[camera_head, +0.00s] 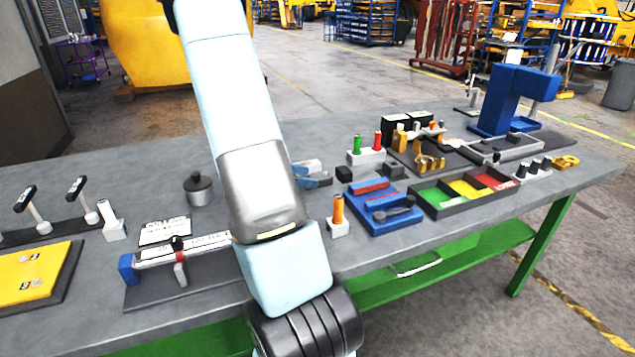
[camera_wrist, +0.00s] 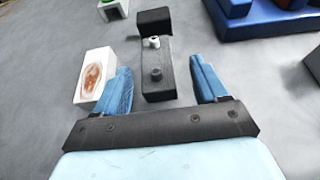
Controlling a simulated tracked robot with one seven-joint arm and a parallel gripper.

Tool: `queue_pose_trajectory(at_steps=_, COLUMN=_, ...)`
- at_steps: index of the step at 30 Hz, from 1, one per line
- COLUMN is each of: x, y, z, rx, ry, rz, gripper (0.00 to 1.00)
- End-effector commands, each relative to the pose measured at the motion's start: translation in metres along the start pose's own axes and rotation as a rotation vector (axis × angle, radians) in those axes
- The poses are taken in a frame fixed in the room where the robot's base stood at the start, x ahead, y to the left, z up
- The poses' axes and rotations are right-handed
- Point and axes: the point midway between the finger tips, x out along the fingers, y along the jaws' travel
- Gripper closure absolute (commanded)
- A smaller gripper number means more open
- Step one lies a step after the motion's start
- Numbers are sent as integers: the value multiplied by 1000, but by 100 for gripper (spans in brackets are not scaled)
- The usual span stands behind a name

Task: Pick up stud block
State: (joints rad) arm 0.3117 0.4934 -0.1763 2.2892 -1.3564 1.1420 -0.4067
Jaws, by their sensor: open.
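The stud block (camera_wrist: 158,82) is a dark grey block with a light stud and a dark stud on top, in the middle of the wrist view. My gripper (camera_wrist: 160,70) is open, with one blue finger on each side of the near part of the block and gaps visible on both sides. I cannot tell its exact height above the bench. In the head view my arm hides most of the gripper, and the stud block (camera_head: 325,176) shows only as a small dark shape.
A white block with a brown oval (camera_wrist: 95,78) lies close beside my left finger. A black block (camera_wrist: 154,21) is at the stud block's far end. The blue tray (camera_head: 374,223) is to the right. Bare grey bench (camera_wrist: 215,75) lies right of the gripper.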

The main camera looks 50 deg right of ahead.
Motion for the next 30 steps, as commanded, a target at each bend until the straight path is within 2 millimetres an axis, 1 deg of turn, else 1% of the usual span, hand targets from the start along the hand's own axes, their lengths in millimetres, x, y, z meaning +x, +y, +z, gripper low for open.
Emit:
queue_pose_trajectory(at_steps=6, x=28, y=3, z=2, rx=0, ry=0, rz=-4, gripper=28)
queue_pose_trajectory(at_steps=10, x=43, y=4, z=2, rx=0, ry=0, rz=-3, gripper=28)
queue_pose_trajectory(at_steps=14, x=49, y=4, z=1, rx=0, ry=1, rz=-2, gripper=28)
queue_pose_trajectory(at_steps=20, x=50, y=4, z=2, rx=1, ry=1, rz=-1, gripper=28)
queue_pose_trajectory(at_steps=23, x=50, y=4, z=2, rx=1, ry=1, rz=-2, gripper=35)
queue_pose_trajectory(at_steps=30, x=50, y=4, z=2, rx=1, ry=1, rz=-2, gripper=58)
